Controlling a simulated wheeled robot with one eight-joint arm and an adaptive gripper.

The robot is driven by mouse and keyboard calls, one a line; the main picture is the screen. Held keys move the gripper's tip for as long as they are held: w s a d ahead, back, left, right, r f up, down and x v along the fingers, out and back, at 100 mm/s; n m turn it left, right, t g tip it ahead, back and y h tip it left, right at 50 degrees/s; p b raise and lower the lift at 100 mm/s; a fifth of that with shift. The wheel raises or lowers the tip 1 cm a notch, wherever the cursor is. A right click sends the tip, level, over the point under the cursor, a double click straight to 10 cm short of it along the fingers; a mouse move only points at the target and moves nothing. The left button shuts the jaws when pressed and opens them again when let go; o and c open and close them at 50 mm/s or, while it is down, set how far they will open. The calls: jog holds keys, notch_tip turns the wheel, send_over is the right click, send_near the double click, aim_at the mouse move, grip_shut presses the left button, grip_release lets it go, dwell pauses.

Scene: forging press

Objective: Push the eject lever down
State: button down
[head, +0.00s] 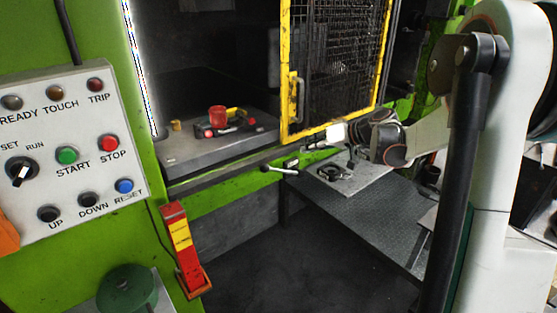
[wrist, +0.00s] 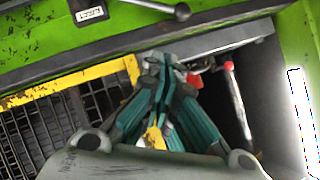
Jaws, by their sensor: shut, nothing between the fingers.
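The eject lever is a pale metal bar with a black knob. In the head view the lever (head: 284,171) juts left from the press front below the bed, roughly level, with its knob at the left end. In the wrist view the lever (wrist: 150,5) enters at the top edge, beside a small EJECT label (wrist: 90,14). My gripper (wrist: 163,58) has its teal fingers closed together and empty. In that picture its tips lie below the knob, with a visible gap. In the head view my wrist is right of the lever; the fingers are hard to make out.
The yellow mesh guard (head: 335,65) stands beside my wrist. The press bed (head: 190,150) holds a red cup-like part (head: 217,117). A low table (head: 345,215) carries a plate (head: 368,178). A control panel (head: 68,150) and a red-yellow post (head: 183,250) are at left.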

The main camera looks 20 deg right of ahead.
jog(key=b, duration=0.2)
send_over(281, 170)
jog(key=s, duration=0.2)
notch_tip(281, 170, down, 5)
jog(key=shift+w+a+f+b, duration=0.1)
jog(key=shift+a+f+b, duration=0.2)
jog(key=shift+f, duration=0.3)
jog(key=shift+w+a+f+b, duration=0.15)
jog(key=shift+f+b, duration=0.1)
jog(key=shift+f, duration=0.3)
jog(key=shift+a+f, duration=0.35)
jog(key=shift+f, duration=0.15)
jog(key=shift+s, duration=0.1)
jog(key=shift+s+a+f+b, duration=0.15)
jog(key=shift+a+f+b, duration=0.15)
jog(key=shift+a+f, duration=0.1)
